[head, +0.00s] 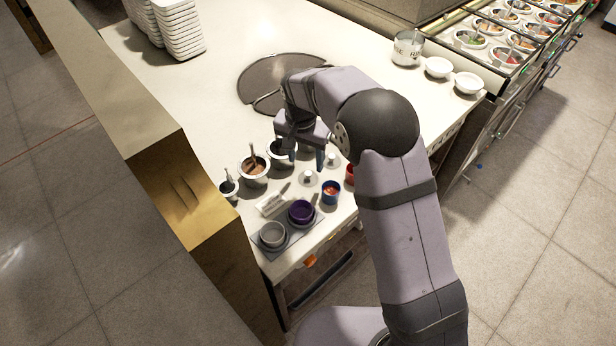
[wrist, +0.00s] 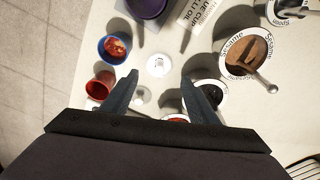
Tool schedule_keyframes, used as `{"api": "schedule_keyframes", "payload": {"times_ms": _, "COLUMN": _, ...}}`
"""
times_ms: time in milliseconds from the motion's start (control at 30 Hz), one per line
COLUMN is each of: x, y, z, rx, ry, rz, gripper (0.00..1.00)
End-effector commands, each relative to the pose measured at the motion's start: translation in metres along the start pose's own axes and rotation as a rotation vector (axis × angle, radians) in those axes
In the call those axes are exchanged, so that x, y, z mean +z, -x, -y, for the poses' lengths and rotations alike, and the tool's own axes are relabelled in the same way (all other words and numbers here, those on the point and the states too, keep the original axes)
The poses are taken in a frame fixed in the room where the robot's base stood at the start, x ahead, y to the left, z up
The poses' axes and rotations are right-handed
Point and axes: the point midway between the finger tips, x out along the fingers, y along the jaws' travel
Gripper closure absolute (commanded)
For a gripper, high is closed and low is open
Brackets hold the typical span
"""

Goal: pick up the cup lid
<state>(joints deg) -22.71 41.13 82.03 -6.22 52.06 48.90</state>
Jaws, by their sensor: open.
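Two small white lids with knobs lie on the table; I cannot tell which is the cup lid. One lid (head: 308,177) is nearer the front, and it also shows in the wrist view (wrist: 158,65) just beyond and between the fingertips. The other lid (head: 331,160) is farther back; in the wrist view (wrist: 141,98) it lies beside the left finger, partly hidden. My gripper (head: 303,156) is open and empty above the table, pointing down. Its spread fingers also show in the wrist view (wrist: 159,77). A blue cup (head: 331,193) with red contents and a red cup (head: 350,175) stand close by.
A sesame bowl (head: 254,168) with a spoon, a dark-sauce bowl (wrist: 208,95) and a small dark cup (head: 228,188) stand left of the lids. A purple bowl (head: 301,212), a grey bowl (head: 272,235) and a white label card (head: 271,201) are in front. Stacked white trays (head: 175,25) stand behind.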

Motion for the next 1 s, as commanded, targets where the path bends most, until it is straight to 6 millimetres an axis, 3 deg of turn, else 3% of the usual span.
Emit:
{"api": "schedule_keyframes", "payload": {"times_ms": 200, "x": 0.000, "y": -0.016, "z": -0.001, "rx": 0.003, "ry": 0.001, "rz": 0.002, "gripper": 0.46}}
{"api": "schedule_keyframes", "payload": {"times_ms": 467, "x": 0.000, "y": -0.023, "z": -0.001, "rx": 0.002, "ry": 0.001, "rz": 0.002, "gripper": 0.46}}
{"api": "schedule_keyframes", "payload": {"times_ms": 800, "x": -0.002, "y": -0.060, "z": -0.002, "rx": 0.002, "ry": 0.002, "rz": 0.002, "gripper": 0.46}}
{"api": "schedule_keyframes", "payload": {"times_ms": 1000, "x": -0.002, "y": -0.070, "z": -0.001, "rx": 0.000, "ry": 0.002, "rz": 0.000, "gripper": 0.46}}
